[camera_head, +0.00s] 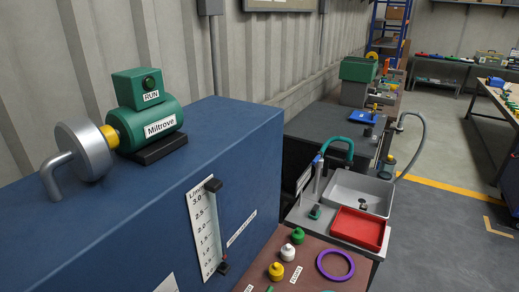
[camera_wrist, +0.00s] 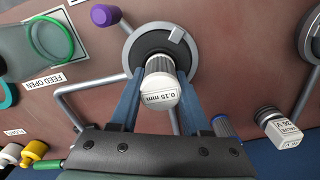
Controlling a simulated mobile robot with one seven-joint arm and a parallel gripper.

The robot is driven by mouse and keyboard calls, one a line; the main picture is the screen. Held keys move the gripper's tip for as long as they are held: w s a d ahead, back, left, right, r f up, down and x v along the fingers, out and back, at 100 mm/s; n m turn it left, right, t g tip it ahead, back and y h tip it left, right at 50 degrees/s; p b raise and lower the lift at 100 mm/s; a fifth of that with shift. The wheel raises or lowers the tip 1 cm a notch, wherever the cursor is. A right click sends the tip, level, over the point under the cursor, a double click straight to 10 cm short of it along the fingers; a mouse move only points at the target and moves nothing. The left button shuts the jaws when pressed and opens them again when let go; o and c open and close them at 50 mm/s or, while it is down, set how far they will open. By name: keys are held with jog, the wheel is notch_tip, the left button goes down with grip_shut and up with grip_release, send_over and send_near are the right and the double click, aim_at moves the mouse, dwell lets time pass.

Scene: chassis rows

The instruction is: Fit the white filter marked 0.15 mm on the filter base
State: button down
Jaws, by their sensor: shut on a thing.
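In the wrist view my gripper (camera_wrist: 160,76) is shut on the white filter (camera_wrist: 160,92), with one blue finger on each side of it. The filter is a ribbed cylinder with a white end cap that reads "0.15 mm" and faces the camera. Beyond it is a round grey base with a dark ring and a pale tab (camera_wrist: 177,35), which looks like the filter base. The filter's far end overlaps the middle of this ring and hides it, so I cannot tell whether it is seated or held just off it. My gripper is not visible in the head view.
Grey pipes run beside the base. A white-capped part marked "30 V" (camera_wrist: 285,132) is at right, and a blue knob (camera_wrist: 222,126) is near my right finger. A glass with a green ring (camera_wrist: 48,38) is at left. The head view shows a red tray (camera_head: 358,228) by a sink.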

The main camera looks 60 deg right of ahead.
jog(key=shift+f, duration=0.35)
jog(key=shift+c, duration=1.4)
grip_release()
jog(key=shift+r, duration=0.1)
notch_tip(320, 180, up, 13)
jog(key=shift+b, duration=0.35)
